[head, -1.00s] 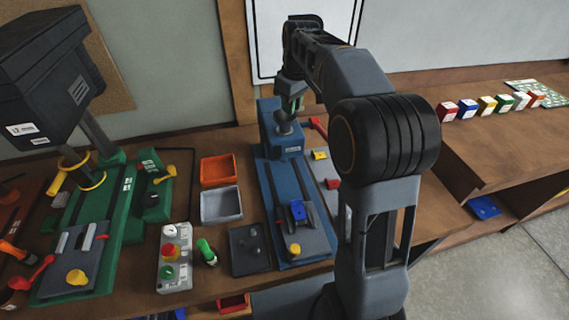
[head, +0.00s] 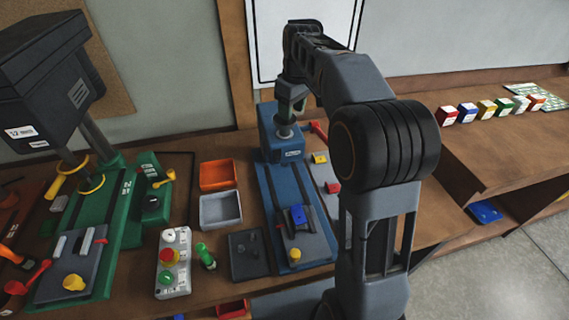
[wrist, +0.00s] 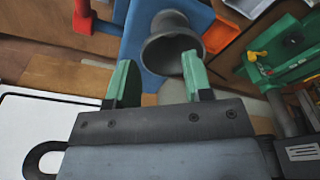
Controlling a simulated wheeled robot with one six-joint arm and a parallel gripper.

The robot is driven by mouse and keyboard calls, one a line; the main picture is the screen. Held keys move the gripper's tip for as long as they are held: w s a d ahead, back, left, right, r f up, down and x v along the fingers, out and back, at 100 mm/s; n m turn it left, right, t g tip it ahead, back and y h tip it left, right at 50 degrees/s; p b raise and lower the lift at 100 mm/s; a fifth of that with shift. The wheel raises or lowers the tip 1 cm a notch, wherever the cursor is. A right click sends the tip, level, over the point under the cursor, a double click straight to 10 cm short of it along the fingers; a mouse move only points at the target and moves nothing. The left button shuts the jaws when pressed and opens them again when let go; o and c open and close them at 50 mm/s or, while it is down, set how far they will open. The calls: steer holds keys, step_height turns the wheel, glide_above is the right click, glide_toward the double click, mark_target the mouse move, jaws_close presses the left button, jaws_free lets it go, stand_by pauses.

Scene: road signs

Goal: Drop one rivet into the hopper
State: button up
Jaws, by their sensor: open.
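The hopper looks to be the grey funnel (head: 285,131) on top of the blue machine (head: 280,147). In the wrist view the funnel (wrist: 170,42) shows its wide mouth just beyond the fingertips. My gripper (head: 290,104) is over the funnel in the head view. Its two green fingers (wrist: 158,78) stand apart in the wrist view, with no rivet visible between them. I cannot make out any rivet for certain, and the inside of the funnel is mostly hidden. Small dark pieces stand on a dark plate (head: 240,270), too small to identify.
An orange tray (head: 217,175) and a grey tray (head: 220,211) sit left of the blue machine. A green drill press (head: 104,240) and a button box (head: 172,263) stand further left. Coloured blocks (head: 487,109) line the right shelf.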

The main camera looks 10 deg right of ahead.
step_height(320, 180, up, 13)
steer(key=s+p, duration=0.1)
steer(key=shift+s+d, duration=0.2)
steer(key=shift+d, duration=0.25)
steer(key=shift+w, duration=0.1)
steer(key=f+m, duration=0.2)
steer(key=f, duration=0.1)
steer(key=f+m, duration=0.1)
steer(key=f, duration=0.3)
steer(key=shift+w+d+f+m+t, duration=0.15)
steer(key=shift+w+m+t, duration=0.05)
steer(key=shift+m+t, duration=0.2)
steer(key=s+f+m+t, duration=0.1)
steer(key=s+f, duration=0.2)
steer(key=s, duration=0.4)
steer(key=s+a+f+m+t, duration=0.1)
steer(key=s+f, duration=0.3)
steer(key=s, duration=0.4)
steer(key=s+f+m+b, duration=0.1)
steer(key=s+f, duration=0.3)
steer(key=s, duration=0.4)
steer(key=shift+a+f+t+h, duration=0.2)
steer(key=shift+f+t+h, duration=0.05)
steer(key=shift+t+h, duration=0.15)
